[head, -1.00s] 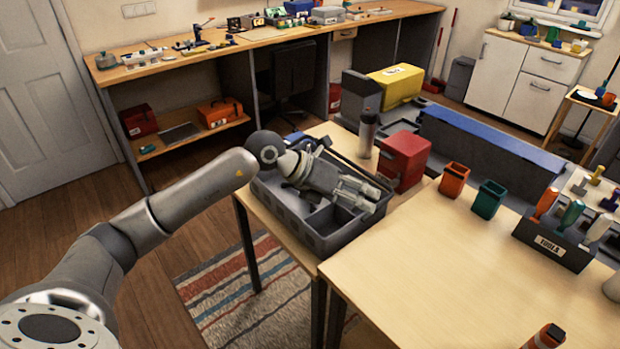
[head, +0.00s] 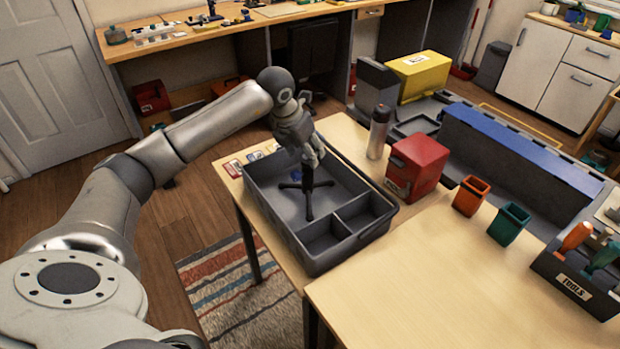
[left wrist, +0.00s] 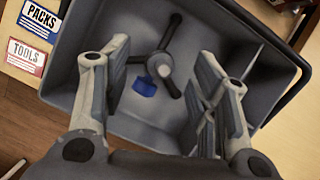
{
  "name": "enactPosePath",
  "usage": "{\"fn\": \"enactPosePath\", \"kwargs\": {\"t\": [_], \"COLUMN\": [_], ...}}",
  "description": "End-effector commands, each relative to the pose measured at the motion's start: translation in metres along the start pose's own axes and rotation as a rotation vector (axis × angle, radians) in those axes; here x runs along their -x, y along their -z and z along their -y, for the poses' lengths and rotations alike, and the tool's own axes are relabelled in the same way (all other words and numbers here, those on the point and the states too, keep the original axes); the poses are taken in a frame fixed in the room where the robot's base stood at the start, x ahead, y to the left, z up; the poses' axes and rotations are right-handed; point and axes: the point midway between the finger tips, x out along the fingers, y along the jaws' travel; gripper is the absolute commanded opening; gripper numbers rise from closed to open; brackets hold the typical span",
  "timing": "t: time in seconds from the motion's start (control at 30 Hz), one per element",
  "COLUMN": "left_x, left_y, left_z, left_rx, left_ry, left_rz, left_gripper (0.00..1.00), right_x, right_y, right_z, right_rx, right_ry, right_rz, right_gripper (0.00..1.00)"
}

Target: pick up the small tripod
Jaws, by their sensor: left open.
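The small tripod (head: 308,190) is black and stands upright with its legs spread in the large compartment of a grey divided tray (head: 262,212). In the left wrist view the tripod (left wrist: 161,64) is seen from above, between my fingers. My left gripper (head: 311,158) points down over the tripod, with its fingertips close to the tripod's top. The left wrist view shows the left gripper (left wrist: 166,85) open, a finger on each side of the tripod; whether either finger touches it I cannot tell. My right gripper is not in view.
A small blue thing (left wrist: 145,87) shows beside the tripod. The tray's walls and dividers surround it; the smaller front compartments look empty. A grey bottle (head: 379,132) and a red box (head: 417,166) stand to the right. Label cards (left wrist: 38,20) lie beside the tray.

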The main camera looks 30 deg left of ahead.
Motion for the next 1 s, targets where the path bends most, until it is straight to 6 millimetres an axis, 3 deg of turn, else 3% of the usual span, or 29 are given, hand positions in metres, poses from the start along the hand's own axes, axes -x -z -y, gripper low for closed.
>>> {"fn": "enactPosePath", "kwargs": {"t": [0.1,0.2,0.6,0.87,1.0], "left_x": [-0.014,-0.019,-0.068,-0.071,-0.071], "left_y": [0.0,-0.001,0.001,0.001,0.001], "left_z": [0.001,0.001,0.001,0.001,0.001], "left_rx": [0.0,0.0,0.0,-0.001,-0.001], "left_ry": [0.002,0.001,0.003,0.002,0.002], "left_rz": [-0.001,0.002,0.001,0.002,0.002], "left_gripper": [0.54,0.54,0.54,0.54,0.39], "right_x": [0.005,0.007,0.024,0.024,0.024], "right_y": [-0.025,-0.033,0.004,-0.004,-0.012], "right_z": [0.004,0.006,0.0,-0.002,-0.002], "right_rx": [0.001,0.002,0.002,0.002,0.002], "right_ry": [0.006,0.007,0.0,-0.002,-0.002], "right_rz": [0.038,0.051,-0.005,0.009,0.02], "right_gripper": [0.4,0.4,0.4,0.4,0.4]}}
